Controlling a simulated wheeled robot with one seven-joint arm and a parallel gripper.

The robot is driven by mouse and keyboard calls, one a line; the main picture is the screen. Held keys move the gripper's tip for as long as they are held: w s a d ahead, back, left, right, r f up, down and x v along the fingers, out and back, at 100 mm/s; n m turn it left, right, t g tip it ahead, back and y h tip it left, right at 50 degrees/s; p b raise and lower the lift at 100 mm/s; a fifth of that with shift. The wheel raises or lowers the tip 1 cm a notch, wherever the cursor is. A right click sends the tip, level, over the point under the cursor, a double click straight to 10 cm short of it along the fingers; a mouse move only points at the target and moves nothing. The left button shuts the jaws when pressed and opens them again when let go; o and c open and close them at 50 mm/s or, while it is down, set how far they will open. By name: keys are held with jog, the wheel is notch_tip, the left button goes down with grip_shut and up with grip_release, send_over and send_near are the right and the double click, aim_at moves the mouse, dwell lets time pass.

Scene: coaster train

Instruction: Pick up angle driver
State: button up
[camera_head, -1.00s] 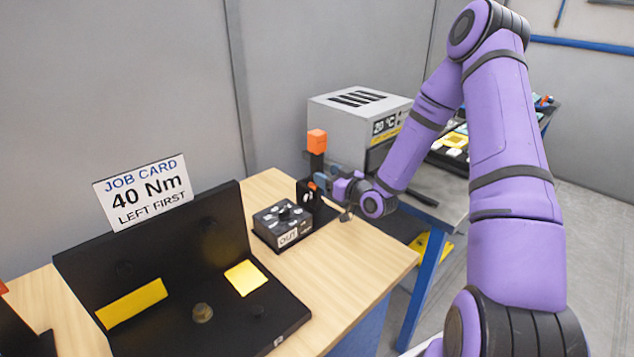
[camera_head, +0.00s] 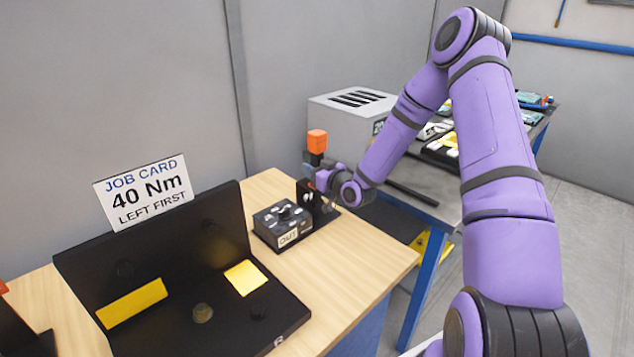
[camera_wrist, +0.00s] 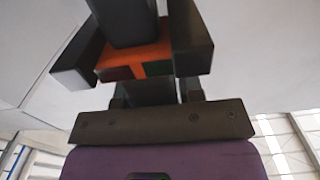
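The angle driver (camera_head: 317,141), with an orange block on a dark upright body, stands at the back of the wooden bench. My gripper (camera_head: 310,172) is at its body, below the orange block, coming from the right. In the wrist view a dark shaft and an orange part of the driver (camera_wrist: 135,54) lie between the two black fingers of my gripper (camera_wrist: 133,50). The fingers are very close to its sides; whether they press on it cannot be told. The driver's lower end is hidden by my gripper and the black holder.
A black box labelled OUT (camera_head: 283,224) stands just in front of the driver. A black fixture (camera_head: 225,300) with yellow pads and a job card (camera_head: 147,193) is at left. A grey oven-like box (camera_head: 350,118) stands behind. The bench's front right is clear.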

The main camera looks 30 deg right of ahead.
aim_at(312, 156)
grip_shut()
jog(key=shift+r, duration=0.1)
jog(key=shift+r, duration=1.75)
jog(key=v, duration=1.8)
jog(key=shift+c, duration=0.4)
grip_release()
grip_shut()
